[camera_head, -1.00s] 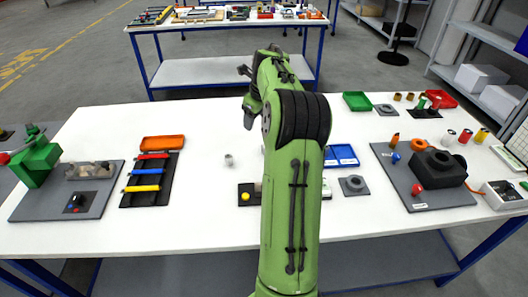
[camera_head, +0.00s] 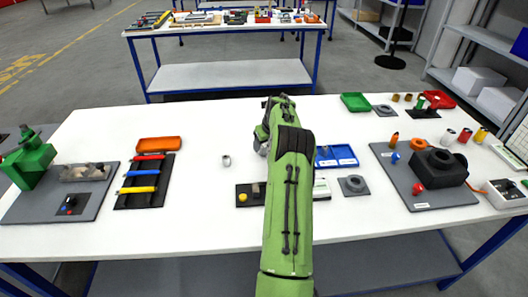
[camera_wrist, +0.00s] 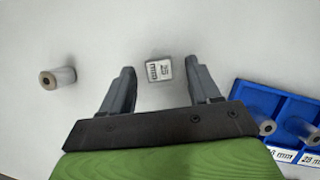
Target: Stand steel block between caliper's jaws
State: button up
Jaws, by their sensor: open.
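In the wrist view, the steel block (camera_wrist: 158,69) is a small square piece with a "25 mm" marking on its top, on the white table. My gripper (camera_wrist: 160,76) is open, one finger on each side of the block, with visible gaps to both; the block is near the fingertips. I cannot tell the fingertips' height above the table. In the head view my arm hides the block and most of the gripper. A dark plate with a yellow knob (camera_head: 243,196) shows left of my arm; I cannot tell whether it belongs to the caliper. No caliper jaws are clearly visible.
A blue compartment tray (camera_wrist: 243,94) holding cylinders lies close on the right. A rack of coloured bars (camera_head: 145,181) and a grey fixture board (camera_head: 410,190) stand farther out. The table left of the cylinder is clear.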

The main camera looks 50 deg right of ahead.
jog(key=shift+w+d+f, duration=0.1)
jog(key=shift+w+f, duration=0.15)
jog(key=shift+f, duration=0.25)
jog(key=shift+r, duration=0.1)
jog(key=shift+c, duration=0.7)
grip_shut()
